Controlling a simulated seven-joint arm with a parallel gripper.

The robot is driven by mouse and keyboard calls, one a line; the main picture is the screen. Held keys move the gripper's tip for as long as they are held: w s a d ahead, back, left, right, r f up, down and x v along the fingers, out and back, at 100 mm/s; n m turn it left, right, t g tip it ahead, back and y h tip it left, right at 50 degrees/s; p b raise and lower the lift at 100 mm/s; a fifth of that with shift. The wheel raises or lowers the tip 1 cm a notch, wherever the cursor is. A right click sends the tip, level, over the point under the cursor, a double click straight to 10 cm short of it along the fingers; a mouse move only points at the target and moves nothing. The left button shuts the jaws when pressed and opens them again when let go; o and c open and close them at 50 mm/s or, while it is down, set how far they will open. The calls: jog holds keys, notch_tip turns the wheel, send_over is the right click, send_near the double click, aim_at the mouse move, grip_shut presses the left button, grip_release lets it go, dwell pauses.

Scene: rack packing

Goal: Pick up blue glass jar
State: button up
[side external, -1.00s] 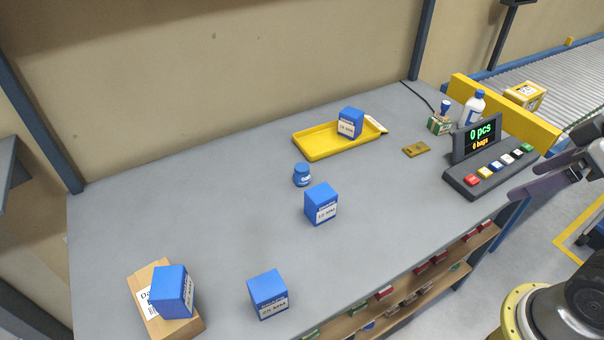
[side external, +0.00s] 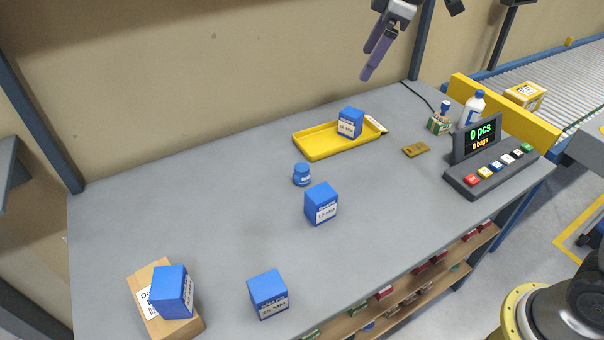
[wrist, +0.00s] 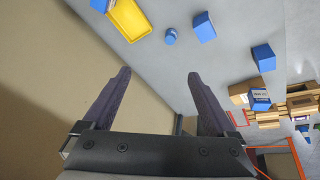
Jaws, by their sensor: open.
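The blue glass jar (side external: 302,175) is small and round with a blue lid, and stands upright on the grey table between the yellow tray and a blue box. It also shows in the wrist view (wrist: 171,37), beyond my fingertips. My gripper (wrist: 165,82) is open, its two dark fingers apart with nothing between them. In the side view my gripper (side external: 371,62) is high above the back of the table, up and to the right of the jar and well apart from it.
A blue box (side external: 321,204) stands close to the jar. The yellow tray (side external: 312,146) holds another blue box (side external: 350,122). A further blue box (side external: 268,294) and a cardboard box (side external: 187,327) are at the front. A keypad with display (side external: 478,140) stands right. Left of the jar is clear.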

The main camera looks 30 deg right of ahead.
jog(key=w+a+f+g, duration=0.1)
jog(key=w+a+f, duration=0.2)
jog(key=w+f, duration=0.3)
jog(key=n+g, duration=0.1)
jog(key=g, duration=0.1)
send_over(302, 167)
jog(key=d, duration=0.1)
jog(key=f, duration=2.1)
jog(key=shift+s, duration=0.35)
jog(key=shift+w+a+f, duration=0.15)
jog(key=shift+f, duration=0.85)
jog(key=shift+w+a+f, duration=0.1)
jog(key=shift+a+f, duration=0.05)
jog(key=shift+f, duration=0.9)
jog(key=shift+w+a+f, duration=0.15)
jog(key=shift+f, duration=0.85)
grip_shut()
